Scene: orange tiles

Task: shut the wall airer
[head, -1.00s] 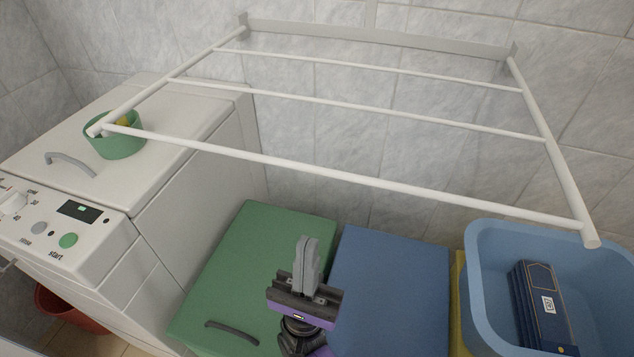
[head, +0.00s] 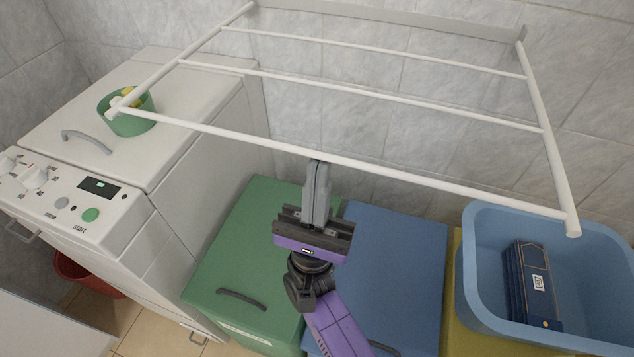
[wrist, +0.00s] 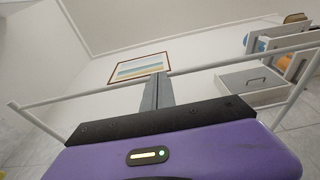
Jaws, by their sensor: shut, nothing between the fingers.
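The wall airer (head: 340,160) is a white rack of bars folded out from a grey rail (head: 400,22) on the tiled wall. It sticks out over the bins. My gripper (head: 318,165) is shut and empty, pointing up. Its tip overlaps the airer's front bar near the middle in the head view; I cannot tell if they touch. In the wrist view the shut fingers (wrist: 157,90) rise in front of the airer's bar (wrist: 215,66), with the side arms on both sides.
A white washing machine (head: 150,150) with a green bowl (head: 128,122) on top stands left. Green (head: 245,240) and blue (head: 390,270) lidded bins stand below the airer. A blue tub (head: 475,290) holding a dark blue box (head: 530,280) is at right.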

